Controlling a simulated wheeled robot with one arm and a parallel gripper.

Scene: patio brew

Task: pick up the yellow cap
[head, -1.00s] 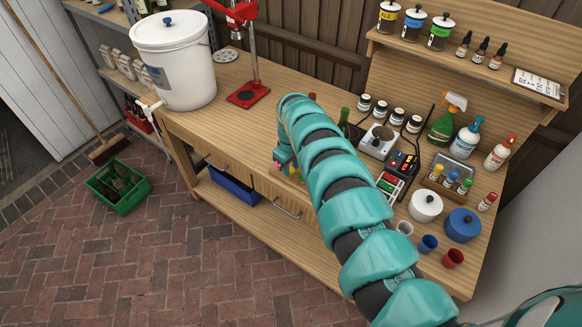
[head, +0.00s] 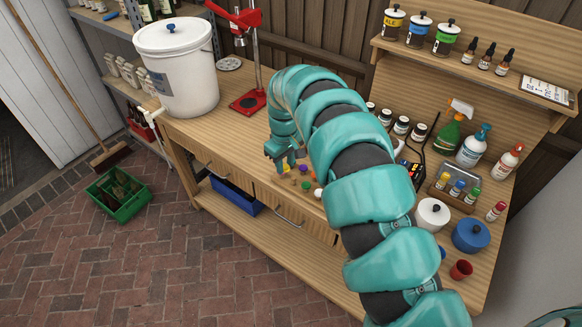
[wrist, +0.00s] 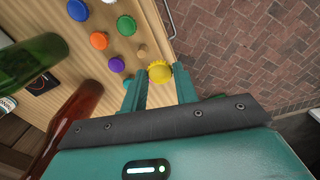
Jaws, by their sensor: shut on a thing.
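The yellow cap (wrist: 160,72) is between the two fingertips of my gripper (wrist: 158,78) in the wrist view. The fingers are shut on its sides. In the head view my gripper (head: 285,164) is low at the bench's front edge, and the yellow cap (head: 286,168) shows as a small spot at its tips. I cannot tell whether the cap is touching the bench or just above it.
Near it on the wooden bench (head: 240,136) lie other caps: orange (wrist: 98,41), purple (wrist: 116,64), green (wrist: 126,25) and blue (wrist: 78,10). A green bottle (wrist: 28,62) and a brown bottle (wrist: 72,125) are close on the left in the wrist view.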

